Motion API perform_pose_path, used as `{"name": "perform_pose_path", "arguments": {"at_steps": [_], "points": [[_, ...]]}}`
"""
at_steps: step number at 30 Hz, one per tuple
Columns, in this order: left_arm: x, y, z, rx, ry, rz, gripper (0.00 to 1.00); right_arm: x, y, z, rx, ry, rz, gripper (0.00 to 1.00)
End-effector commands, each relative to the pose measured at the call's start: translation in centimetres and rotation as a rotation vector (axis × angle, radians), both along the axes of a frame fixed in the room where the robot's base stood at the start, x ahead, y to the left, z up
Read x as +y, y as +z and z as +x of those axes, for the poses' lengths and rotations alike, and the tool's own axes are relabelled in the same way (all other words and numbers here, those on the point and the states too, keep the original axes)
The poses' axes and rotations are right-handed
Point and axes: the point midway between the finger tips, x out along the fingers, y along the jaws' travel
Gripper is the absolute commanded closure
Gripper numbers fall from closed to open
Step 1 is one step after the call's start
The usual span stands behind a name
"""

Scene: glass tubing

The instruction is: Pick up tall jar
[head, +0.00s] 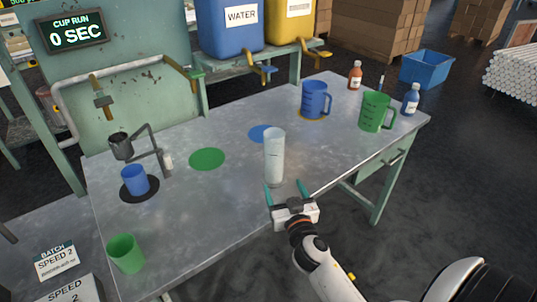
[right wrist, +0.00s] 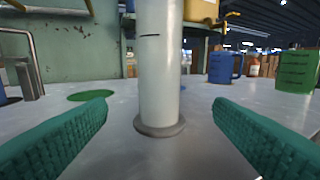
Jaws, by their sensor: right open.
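The tall jar (head: 274,158) is a clear, whitish cylinder standing upright near the front edge of the metal table (head: 225,210). It also shows in the right wrist view (right wrist: 160,70), where it stands on a round grey base and its top is cut off. My right gripper (head: 287,194) is open in front of the jar at the table's edge. In the right wrist view its green fingers (right wrist: 160,135) are spread to either side of the jar's base, nearer the camera, with clear gaps and no contact visible. My left gripper is not in view.
A green disc (head: 207,159) and blue disc (head: 261,133) lie near the jar. A blue jug (head: 315,99), green jug (head: 376,111) and bottles stand right. A blue cup (head: 135,180) and green cup (head: 126,253) stand left. Bare tabletop surrounds the jar.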

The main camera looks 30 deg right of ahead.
Motion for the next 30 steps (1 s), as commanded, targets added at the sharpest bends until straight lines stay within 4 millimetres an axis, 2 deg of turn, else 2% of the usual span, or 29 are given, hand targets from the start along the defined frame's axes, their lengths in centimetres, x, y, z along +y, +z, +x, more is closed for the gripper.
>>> {"name": "perform_pose_path", "arguments": {"at_steps": [2,9,13,19,24,30], "points": [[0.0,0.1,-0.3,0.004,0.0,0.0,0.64,-0.1,0.1,0.4,-0.002,0.0,-0.001,0.24],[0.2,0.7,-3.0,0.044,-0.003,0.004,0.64,-1.4,0.3,4.3,-0.002,0.0,-0.003,0.24],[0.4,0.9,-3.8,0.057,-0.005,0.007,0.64,-1.9,0.1,5.9,-0.001,0.0,-0.001,0.24],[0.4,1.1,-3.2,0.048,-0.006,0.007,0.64,-2.3,0.0,7.3,0.0,0.001,-0.001,0.24],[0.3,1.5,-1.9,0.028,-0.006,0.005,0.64,-3.1,-0.3,9.8,0.0,0.0,-0.002,0.24],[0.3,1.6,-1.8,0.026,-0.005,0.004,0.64,-3.6,-0.4,11.4,0.001,0.001,-0.002,0.24]]}}
